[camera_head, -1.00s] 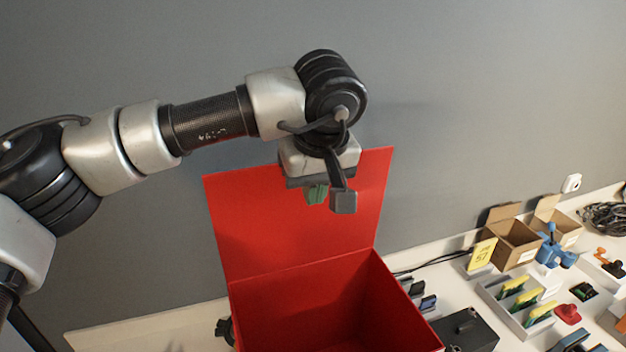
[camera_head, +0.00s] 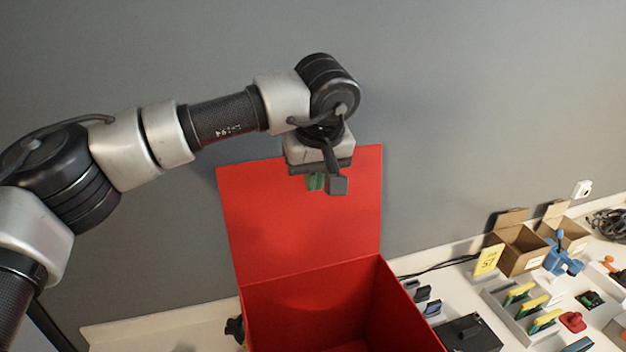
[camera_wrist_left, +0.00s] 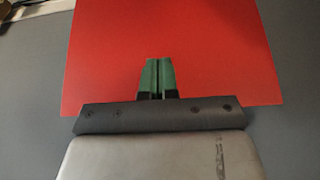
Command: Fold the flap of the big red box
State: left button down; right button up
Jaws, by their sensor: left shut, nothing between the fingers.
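The big red box (camera_head: 400,312) stands open on the table at the bottom middle of the head view. Its flap (camera_head: 300,235) stands up at the back, close to the grey wall. My left gripper (camera_head: 315,182) is in front of the flap's upper part in the head view, with its green fingertips together and nothing held. In the left wrist view the green fingers (camera_wrist_left: 159,75) are shut against the red of the flap (camera_wrist_left: 170,40). I cannot tell whether they touch the flap. My right gripper is not in view.
To the right of the box are a black case (camera_head: 470,335), small open cartons (camera_head: 520,248), a yellow sign (camera_head: 487,260), a blue tool (camera_head: 562,258) and a grey tray (camera_head: 505,312) of yellow-green items. The grey wall (camera_head: 480,90) rises behind the table.

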pick_arm(q)
jog(key=p+v, duration=0.3)
jog(key=v, duration=0.3)
jog(key=shift+w, duration=0.25)
jog(key=shift+r, duration=0.1)
